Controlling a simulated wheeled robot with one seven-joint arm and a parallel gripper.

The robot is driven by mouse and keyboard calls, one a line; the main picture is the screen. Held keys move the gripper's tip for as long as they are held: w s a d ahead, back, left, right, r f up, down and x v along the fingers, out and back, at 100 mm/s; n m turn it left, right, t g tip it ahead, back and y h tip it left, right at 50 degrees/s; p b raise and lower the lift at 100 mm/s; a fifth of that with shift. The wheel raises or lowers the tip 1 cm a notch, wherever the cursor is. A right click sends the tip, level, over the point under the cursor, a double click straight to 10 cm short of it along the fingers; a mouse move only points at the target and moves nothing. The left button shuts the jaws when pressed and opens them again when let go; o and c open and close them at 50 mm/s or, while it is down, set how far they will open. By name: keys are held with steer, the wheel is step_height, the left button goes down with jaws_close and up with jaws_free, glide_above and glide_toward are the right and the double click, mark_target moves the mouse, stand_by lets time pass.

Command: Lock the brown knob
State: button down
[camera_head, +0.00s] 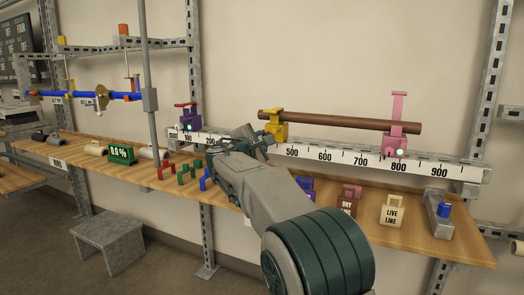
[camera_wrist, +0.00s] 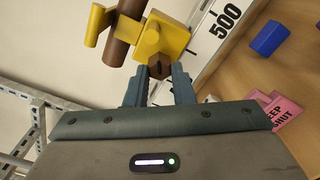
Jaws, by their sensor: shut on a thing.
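A yellow clamp (camera_head: 276,125) sits on the white numbered rail, under the left end of a long brown pipe (camera_head: 340,121). In the wrist view the yellow clamp (camera_wrist: 160,38) wraps around the brown pipe (camera_wrist: 122,30). A small dark brown knob (camera_wrist: 158,70) sticks out of the clamp's near face. My gripper (camera_wrist: 159,78) is shut on this knob, one finger on each side; the fingers partly hide it. In the head view my gripper (camera_head: 262,142) reaches the clamp's lower front from the left, and the knob is hidden there.
A pink clamp (camera_head: 397,143) with a small light supports the pipe's right part. A purple clamp (camera_head: 189,118) with a red top stands left on the rail (camera_head: 340,158).

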steer(key=m+b, duration=0.7)
steer(key=m, duration=1.5)
steer(key=shift+r, duration=0.2)
steer(key=shift+m, duration=0.4)
steer(key=c, duration=1.2)
jaws_free()
steer(key=shift+c, duration=0.2)
steer(key=shift+s+d, duration=0.1)
steer(key=shift+s, duration=0.05)
